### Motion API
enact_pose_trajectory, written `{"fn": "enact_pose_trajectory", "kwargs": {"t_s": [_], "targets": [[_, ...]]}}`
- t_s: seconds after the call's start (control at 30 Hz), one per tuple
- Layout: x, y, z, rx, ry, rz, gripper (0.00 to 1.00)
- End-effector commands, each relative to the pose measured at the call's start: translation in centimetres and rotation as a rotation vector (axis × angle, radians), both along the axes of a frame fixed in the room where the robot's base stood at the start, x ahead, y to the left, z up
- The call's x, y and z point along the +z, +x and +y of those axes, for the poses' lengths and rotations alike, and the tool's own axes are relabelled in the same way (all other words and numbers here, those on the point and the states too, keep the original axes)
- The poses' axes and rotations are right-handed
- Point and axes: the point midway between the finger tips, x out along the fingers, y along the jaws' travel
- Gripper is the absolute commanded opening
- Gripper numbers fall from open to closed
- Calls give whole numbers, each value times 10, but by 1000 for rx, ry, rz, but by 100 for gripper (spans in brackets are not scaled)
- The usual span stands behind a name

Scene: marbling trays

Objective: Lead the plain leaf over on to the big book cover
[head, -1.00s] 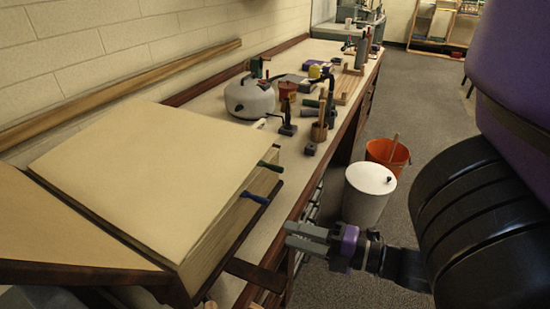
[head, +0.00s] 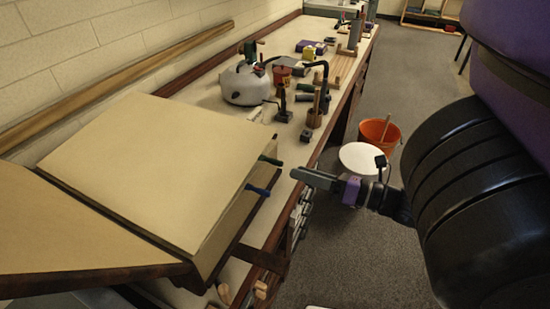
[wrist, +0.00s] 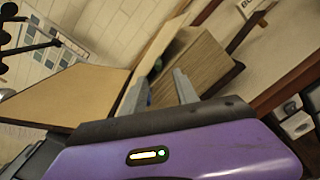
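The big book lies open on the bench. Its plain leaf (head: 150,160) is the pale top sheet of the thick page block (head: 228,228), lying flat. A green tab (head: 270,160) and a blue tab (head: 257,190) stick out from its right edge. The cover (head: 70,235) spreads to the left and front, tan with a dark rim; it also shows in the wrist view (wrist: 70,95). My gripper (head: 300,176) is to the right of the tabs, apart from the book. In the wrist view its fingers (wrist: 161,85) are spread, with the page block (wrist: 195,65) beyond them.
A grey kettle-like pot (head: 246,84), a wooden tool holder (head: 315,115) and other tools stand on the bench behind the book. A white-lidded bin (head: 362,158) and an orange bucket (head: 379,134) stand on the floor at right. A wooden rail runs along the wall.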

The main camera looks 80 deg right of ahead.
Motion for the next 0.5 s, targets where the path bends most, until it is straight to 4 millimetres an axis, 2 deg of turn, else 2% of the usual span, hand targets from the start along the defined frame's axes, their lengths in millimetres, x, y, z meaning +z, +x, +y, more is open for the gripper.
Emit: {"fn": "enact_pose_trajectory", "kwargs": {"t_s": [0.23,0.5], "targets": [[3,-5,-8,5,-223,47,36],[5,-6,-6,21,-427,88,36]]}}
